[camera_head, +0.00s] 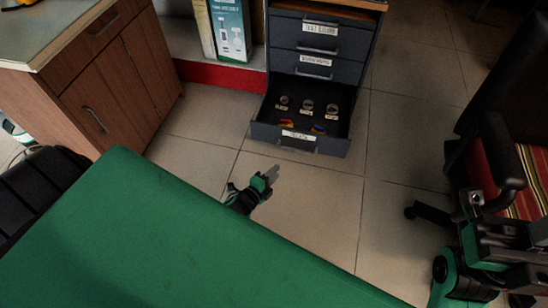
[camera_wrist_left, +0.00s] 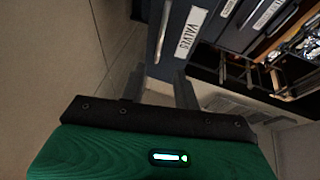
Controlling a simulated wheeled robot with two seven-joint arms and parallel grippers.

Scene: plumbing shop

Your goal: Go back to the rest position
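My left gripper (camera_head: 271,173) reaches out in front of the open drawer (camera_head: 258,131), over the tiled floor, with nothing held. In the left wrist view its two fingers (camera_wrist_left: 160,90) stand apart with a gap between them. The drawer's front and its VALVES label show just beyond the fingers in that view. My right gripper (camera_head: 470,203) is at the right edge, near the chair. Its fingers are small and dark, and I cannot tell whether they are open.
The grey drawer cabinet (camera_head: 318,42) has its bottom drawer pulled out, holding several metal fittings and coloured pieces. A wooden cabinet (camera_head: 118,75) stands at the left. A chair (camera_head: 515,170) with a striped seat is at the right. The tiled floor (camera_head: 400,140) between is clear.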

